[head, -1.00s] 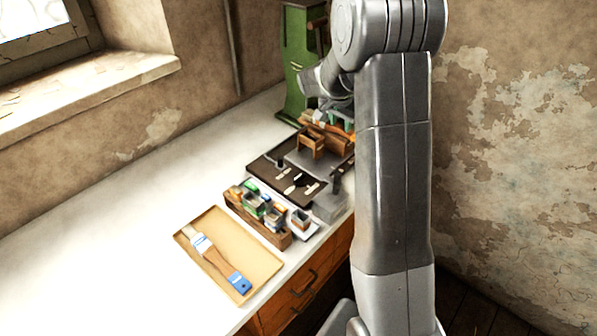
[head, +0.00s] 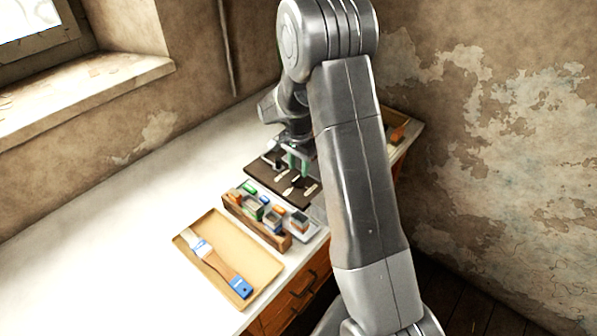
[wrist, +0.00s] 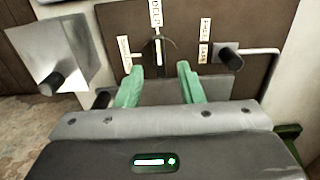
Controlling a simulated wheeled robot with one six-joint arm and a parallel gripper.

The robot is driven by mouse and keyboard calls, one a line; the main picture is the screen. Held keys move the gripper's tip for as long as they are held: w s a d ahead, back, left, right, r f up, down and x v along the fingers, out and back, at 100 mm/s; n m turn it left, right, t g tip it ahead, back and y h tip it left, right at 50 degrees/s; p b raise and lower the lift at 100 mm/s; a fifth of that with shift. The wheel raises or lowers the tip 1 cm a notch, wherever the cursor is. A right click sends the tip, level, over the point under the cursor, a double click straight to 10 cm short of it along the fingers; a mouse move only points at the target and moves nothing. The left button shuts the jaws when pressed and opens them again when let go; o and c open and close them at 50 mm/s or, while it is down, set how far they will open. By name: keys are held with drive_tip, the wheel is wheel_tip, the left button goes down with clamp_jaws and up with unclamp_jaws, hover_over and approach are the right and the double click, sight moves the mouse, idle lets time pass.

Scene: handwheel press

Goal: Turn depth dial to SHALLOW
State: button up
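In the wrist view, a dark dial (wrist: 160,48) with a pale upright mark sits on a brown panel (wrist: 183,22). Pale labels stand left of it and above it; their small print is hard to read. My gripper (wrist: 159,70) has two green fingers, spread apart with nothing between them, one on each side below the dial. Contact with the dial cannot be made out. In the head view, the panel (head: 262,174) lies on the bench, and my gripper (head: 297,163) is over its far part; my arm hides the dial.
In the wrist view, black knobs stand on a metal plate (wrist: 60,55) at left and beside a pale rod at right (wrist: 230,58). In the head view, a wooden box of small blocks (head: 284,241) and a tray with a brush (head: 262,268) are nearer. The left bench is clear.

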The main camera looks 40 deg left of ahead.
sight(299, 176)
drive_tip(key=shift+f, duration=1.75)
clamp_jaws()
